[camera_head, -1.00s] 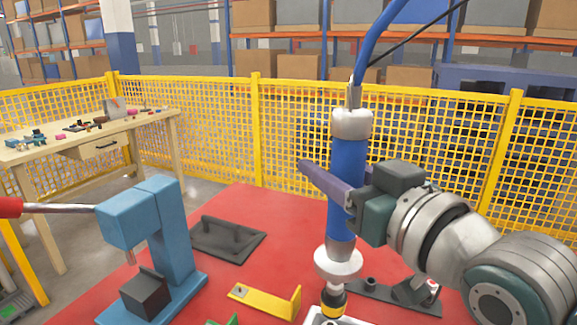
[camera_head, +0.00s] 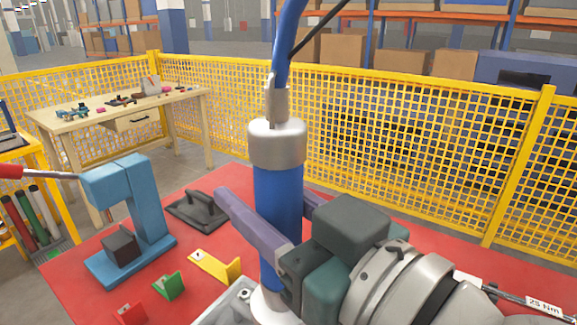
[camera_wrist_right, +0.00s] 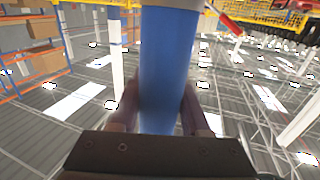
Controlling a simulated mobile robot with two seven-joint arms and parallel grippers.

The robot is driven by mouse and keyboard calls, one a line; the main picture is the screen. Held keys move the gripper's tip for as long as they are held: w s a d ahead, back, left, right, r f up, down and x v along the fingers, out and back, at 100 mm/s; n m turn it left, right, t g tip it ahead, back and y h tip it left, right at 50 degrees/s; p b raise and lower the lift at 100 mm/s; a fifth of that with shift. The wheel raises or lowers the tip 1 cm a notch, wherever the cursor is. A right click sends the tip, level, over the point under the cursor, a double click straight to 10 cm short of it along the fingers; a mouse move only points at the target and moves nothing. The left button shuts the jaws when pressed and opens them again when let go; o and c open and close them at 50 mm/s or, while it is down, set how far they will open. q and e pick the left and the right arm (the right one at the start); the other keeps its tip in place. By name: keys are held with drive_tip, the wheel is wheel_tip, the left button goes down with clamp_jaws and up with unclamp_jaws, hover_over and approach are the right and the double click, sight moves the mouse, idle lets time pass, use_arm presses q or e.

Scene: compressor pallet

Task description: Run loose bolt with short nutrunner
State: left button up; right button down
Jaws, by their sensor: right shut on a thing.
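The nutrunner (camera_head: 278,195) is a tall blue tool with a silver-white cap, a hose at its top and a white collar low down. It stands about upright in the middle of the head view. My right gripper (camera_head: 268,215) is shut around its blue body, with a purple finger on each side. The right wrist view shows the blue body (camera_wrist_right: 166,70) between the same fingers. The tool's lower tip and any bolt under it are hidden below the picture's edge. My left gripper is not in view.
A red table top (camera_head: 75,275) carries a blue press (camera_head: 143,205), a dark plate with a handle (camera_head: 202,210), and yellow (camera_head: 215,266), green (camera_head: 169,286) and red brackets. A yellow mesh fence (camera_head: 400,130) and a wooden bench (camera_head: 185,104) stand behind.

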drive_tip(key=shift+s+r, duration=0.15)
drive_tip(key=shift+r, duration=0.05)
drive_tip(key=shift+a, duration=0.15)
wheel_tip(320, 180, down, 5)
drive_tip(key=b, duration=0.3)
drive_tip(key=shift+r+b, duration=0.1)
drive_tip(key=shift+b, duration=0.2)
idle(0.9)
